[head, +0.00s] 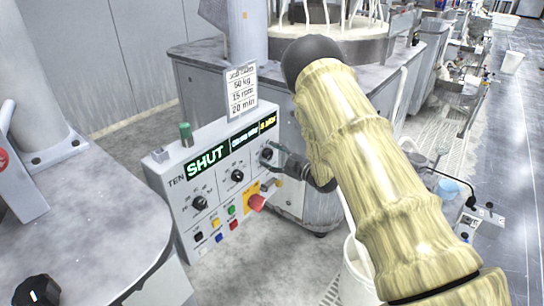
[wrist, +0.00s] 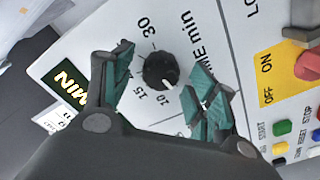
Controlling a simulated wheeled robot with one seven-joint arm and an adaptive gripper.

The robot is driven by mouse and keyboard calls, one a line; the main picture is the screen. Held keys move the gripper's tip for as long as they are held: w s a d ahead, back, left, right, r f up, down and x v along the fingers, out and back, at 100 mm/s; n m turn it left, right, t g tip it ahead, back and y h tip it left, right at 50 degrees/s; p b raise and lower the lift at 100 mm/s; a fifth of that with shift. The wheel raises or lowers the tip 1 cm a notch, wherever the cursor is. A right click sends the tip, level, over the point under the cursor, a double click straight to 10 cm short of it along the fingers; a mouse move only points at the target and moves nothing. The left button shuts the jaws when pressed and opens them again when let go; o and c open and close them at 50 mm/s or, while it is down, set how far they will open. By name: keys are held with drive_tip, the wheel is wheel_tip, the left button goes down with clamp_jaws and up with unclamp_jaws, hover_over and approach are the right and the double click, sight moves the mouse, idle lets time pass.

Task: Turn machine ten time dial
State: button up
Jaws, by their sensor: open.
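Machine ten's control panel (head: 222,190) is a light box marked TEN. The black round time dial (wrist: 160,70), labelled TIME min, sits between my gripper's (wrist: 165,72) two green-padded fingers in the wrist view. The fingers are open, one on each side, with visible gaps to the dial. The dial's white pointer faces the lower right of the picture, near the 10 mark; marks 15 and 30 also show. In the head view the time dial (head: 266,154) is the panel's rightmost dial, with my gripper (head: 280,161) at its right.
A job card (head: 241,91) above the panel reads 50 kg, 15 rpm, 20 min. Two other dials (head: 237,176) (head: 200,203) are left of the time dial. A red stop knob (head: 257,202) and coloured buttons (head: 232,210) lie below. A white bucket (head: 358,272) stands beneath my arm.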

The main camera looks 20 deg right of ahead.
drive_tip(key=shift+w, duration=0.1)
drive_tip(key=c, duration=1)
